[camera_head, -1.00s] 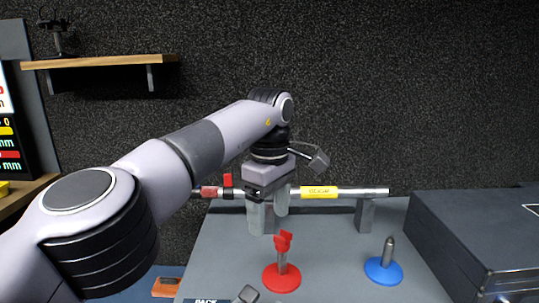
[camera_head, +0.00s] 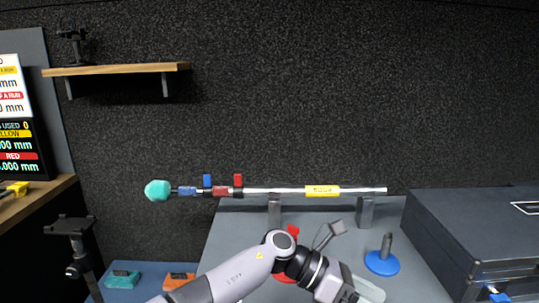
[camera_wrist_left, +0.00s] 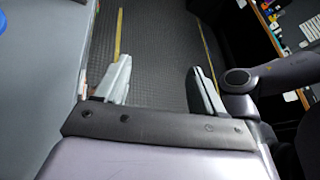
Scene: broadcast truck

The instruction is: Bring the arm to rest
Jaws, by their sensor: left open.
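My left arm (camera_head: 235,275) is folded low at the bottom of the head view, in front of the grey table (camera_head: 235,235). My left gripper (camera_head: 365,292) is at the lower edge there, partly cut off by the frame. In the left wrist view its two pale fingers stand apart, and the gripper (camera_wrist_left: 160,85) is open with nothing between them. Below them is a dark ribbed floor (camera_wrist_left: 155,50) with yellow lines. My right gripper is not in view.
A pole (camera_head: 280,190) with a teal fuzzy end (camera_head: 157,190) rests on two grey supports. A red stand (camera_head: 292,231) is mostly hidden behind my arm. A blue-based stand (camera_head: 382,262) and a dark case (camera_head: 470,235) are at the right. A wooden shelf (camera_head: 120,69) is on the wall.

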